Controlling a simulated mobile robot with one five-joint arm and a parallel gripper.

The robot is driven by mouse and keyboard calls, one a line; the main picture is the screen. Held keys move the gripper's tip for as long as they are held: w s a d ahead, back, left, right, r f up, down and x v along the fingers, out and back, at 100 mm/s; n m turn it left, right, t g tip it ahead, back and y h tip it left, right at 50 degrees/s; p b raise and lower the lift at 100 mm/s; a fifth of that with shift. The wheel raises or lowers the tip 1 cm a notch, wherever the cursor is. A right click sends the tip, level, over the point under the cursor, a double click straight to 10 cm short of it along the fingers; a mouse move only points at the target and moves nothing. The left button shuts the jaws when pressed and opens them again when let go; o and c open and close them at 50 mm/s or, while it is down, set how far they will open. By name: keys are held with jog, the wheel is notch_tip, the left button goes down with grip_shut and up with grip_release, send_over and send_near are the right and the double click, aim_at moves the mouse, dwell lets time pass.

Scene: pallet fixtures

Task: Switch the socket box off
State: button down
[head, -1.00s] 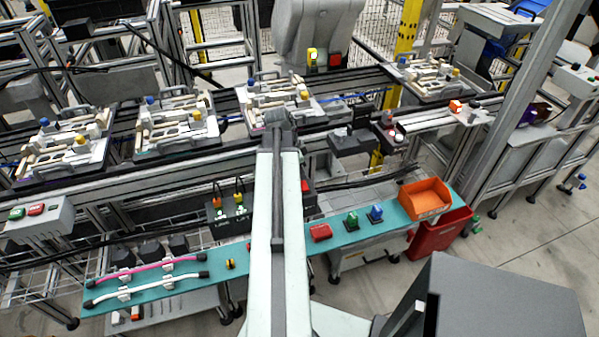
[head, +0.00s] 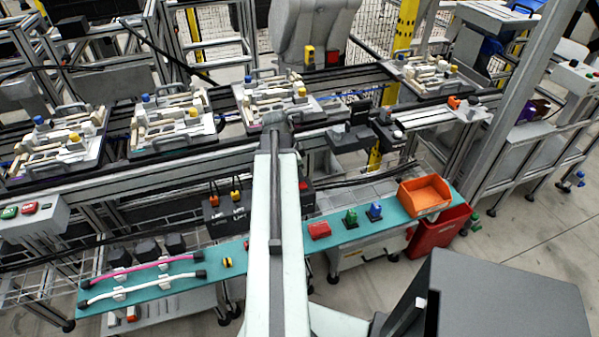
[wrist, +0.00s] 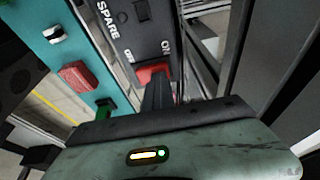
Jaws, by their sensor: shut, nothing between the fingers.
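In the head view the gripper is hidden behind my arm.
The teal shelf (head: 335,232) carries a red block (head: 319,230), a green button (head: 350,217), a blue button (head: 374,212) and an orange bin (head: 425,195). Pink and white cables lie at its left end. A conveyor with several pallet fixtures runs behind.

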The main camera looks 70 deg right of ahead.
jog(key=shift+s+a, duration=0.4)
jog(key=shift+a, duration=0.05)
jog(key=shift+r, duration=0.1)
jog(key=shift+r+p, duration=0.25)
jog(key=shift+p, duration=0.1)
jog(key=p+v, duration=1.3)
jog(key=shift+s+d+r, duration=0.3)
jog(key=shift+s+d, duration=0.05)
jog(key=shift+d, duration=0.05)
